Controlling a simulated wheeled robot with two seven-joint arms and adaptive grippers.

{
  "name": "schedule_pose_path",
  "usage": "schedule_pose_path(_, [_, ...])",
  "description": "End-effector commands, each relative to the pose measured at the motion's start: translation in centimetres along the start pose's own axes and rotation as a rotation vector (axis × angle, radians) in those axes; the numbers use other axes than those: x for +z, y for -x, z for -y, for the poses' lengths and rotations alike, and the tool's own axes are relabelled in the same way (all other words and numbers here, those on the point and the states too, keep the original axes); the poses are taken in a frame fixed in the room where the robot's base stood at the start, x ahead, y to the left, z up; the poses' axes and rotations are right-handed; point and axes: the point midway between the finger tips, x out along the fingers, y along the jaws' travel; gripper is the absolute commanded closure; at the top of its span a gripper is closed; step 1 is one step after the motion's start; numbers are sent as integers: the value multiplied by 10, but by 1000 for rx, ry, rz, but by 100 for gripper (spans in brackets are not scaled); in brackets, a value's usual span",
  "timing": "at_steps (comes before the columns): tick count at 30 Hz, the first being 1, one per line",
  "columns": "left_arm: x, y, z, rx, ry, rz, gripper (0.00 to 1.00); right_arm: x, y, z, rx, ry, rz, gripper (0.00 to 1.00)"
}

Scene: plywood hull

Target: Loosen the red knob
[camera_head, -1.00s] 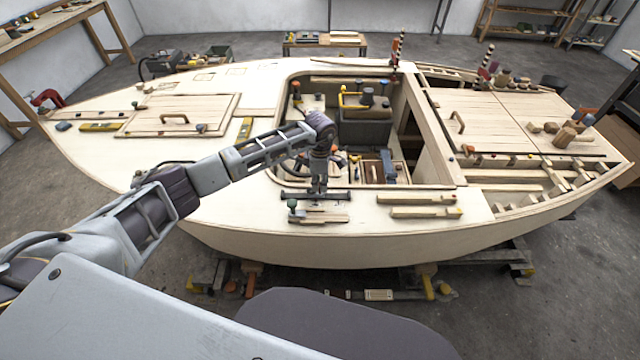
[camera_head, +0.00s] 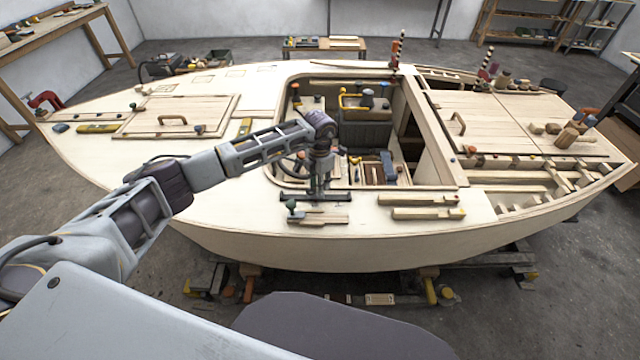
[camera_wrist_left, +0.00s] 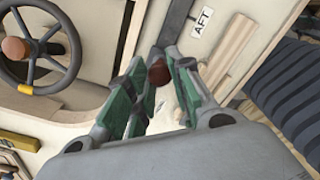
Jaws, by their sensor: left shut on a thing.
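My left gripper (camera_head: 316,190) reaches down to the near edge of the cockpit, over a dark bar on the deck. In the left wrist view, its green-padded fingers (camera_wrist_left: 158,82) are closed around the red knob (camera_wrist_left: 159,72), whose dull red rounded top shows between the fingertips. The knob's lower part is hidden by the fingers. In the head view the gripper covers the knob, so I cannot make it out there. My right gripper is not in view.
An AFT label (camera_wrist_left: 202,22) lies beside the fingers. More wooden pieces (camera_head: 425,213) lie to the right.

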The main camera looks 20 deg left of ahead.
Motion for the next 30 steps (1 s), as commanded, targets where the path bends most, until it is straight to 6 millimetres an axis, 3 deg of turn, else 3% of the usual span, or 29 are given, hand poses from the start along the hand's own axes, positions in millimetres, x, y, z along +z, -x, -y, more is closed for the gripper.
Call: schedule_pose_path(30, [-1,0,-3,3,803,2,100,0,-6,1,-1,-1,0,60])
